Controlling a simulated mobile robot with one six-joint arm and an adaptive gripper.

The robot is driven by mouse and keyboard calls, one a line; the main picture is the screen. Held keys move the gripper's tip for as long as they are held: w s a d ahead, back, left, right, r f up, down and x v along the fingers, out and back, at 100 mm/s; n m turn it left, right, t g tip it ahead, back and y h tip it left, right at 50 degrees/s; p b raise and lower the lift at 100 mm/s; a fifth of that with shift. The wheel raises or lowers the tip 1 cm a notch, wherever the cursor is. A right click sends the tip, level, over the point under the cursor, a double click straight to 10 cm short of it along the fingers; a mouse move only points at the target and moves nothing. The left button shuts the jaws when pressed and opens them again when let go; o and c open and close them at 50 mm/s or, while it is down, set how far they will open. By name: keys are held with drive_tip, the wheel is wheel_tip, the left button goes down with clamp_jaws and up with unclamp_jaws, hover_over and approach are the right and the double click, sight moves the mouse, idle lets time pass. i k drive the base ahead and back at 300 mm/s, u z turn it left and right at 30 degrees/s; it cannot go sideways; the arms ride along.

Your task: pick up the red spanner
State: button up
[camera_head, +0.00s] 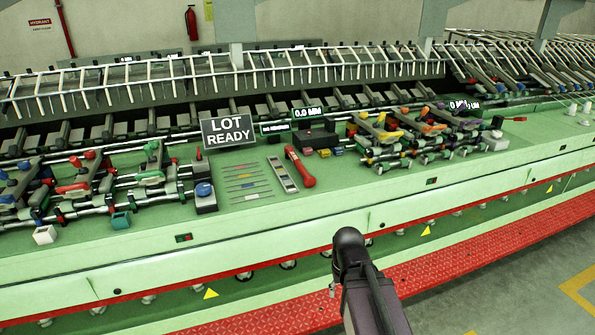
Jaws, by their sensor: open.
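A red tool (300,167), which looks like the red spanner, lies on the green bench top near the middle of the view. It lies at a slant beside a grey level-like bar (282,174), with its thicker red end toward the front edge. Nothing covers it. A dark part of my own arm rises from the bottom of the view, in front of the bench and below the tool, well apart from it. My gripper's fingers cannot be made out.
Several thin rods (248,185) lie left of the bar. A "LOT READY" sign (228,132) stands behind them. Clamp assemblies with coloured handles (420,127) flank the spot on both sides. A rack of bars (250,70) runs along the back. A red step (480,245) runs along the front.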

sight(310, 181)
drive_tip(key=k, duration=1.1)
drive_tip(key=u, duration=0.35)
drive_tip(key=i, duration=2.05)
drive_tip(key=z, duration=0.45)
